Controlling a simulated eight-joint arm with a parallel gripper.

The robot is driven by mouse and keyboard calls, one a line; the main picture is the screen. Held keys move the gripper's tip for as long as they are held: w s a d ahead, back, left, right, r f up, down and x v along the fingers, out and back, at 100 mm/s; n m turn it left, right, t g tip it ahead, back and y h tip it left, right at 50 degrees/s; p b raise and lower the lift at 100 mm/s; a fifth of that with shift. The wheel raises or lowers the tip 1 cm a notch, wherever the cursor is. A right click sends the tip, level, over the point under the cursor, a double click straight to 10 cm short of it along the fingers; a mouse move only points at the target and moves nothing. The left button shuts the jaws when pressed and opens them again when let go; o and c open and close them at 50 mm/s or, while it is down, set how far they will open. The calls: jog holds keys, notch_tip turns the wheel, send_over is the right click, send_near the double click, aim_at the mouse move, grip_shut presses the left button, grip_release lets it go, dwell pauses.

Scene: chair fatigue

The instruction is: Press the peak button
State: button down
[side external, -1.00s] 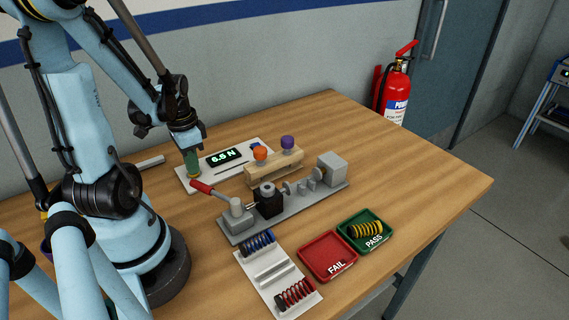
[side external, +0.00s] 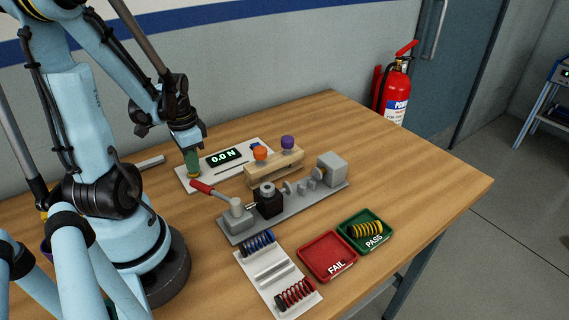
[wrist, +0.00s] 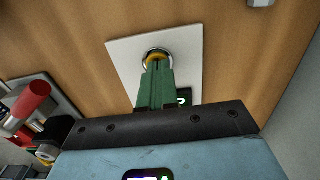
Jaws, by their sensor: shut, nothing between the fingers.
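The white panel (side external: 222,171) lies on the table beside my arm, with a dark display (side external: 224,157) reading 0.0 N. A yellow round button (wrist: 155,55) in a silver ring is at one end of the panel in the wrist view. My gripper (side external: 192,175) points down over that end with its green fingers shut and empty. In the wrist view, my gripper (wrist: 157,66) covers part of the button, and the fingertips touch or nearly touch it. I cannot see a label on the button. The display is mostly hidden behind the fingers in the wrist view.
A grey test rig with a red-handled lever (side external: 202,187) stands just in front of the panel. A wooden stand (side external: 273,172) holds orange and purple knobs. A spring tray (side external: 259,270), a red FAIL tray (side external: 325,250) and a green PASS tray (side external: 379,243) lie nearer.

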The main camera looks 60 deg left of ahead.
notch_tip(320, 180, up, 7)
dwell(0.6)
dwell(0.6)
jog(key=w+d+r+t, duration=0.2)
jog(key=w+d, duration=0.4)
jog(key=d, duration=0.4)
jog(key=w+d+r+t, duration=0.3)
jog(key=w+d+t, duration=0.2)
jog(key=d, duration=0.5)
jog(key=shift+w+d, duration=0.15)
jog(key=shift+w, duration=0.2)
jog(key=shift+r, duration=0.1)
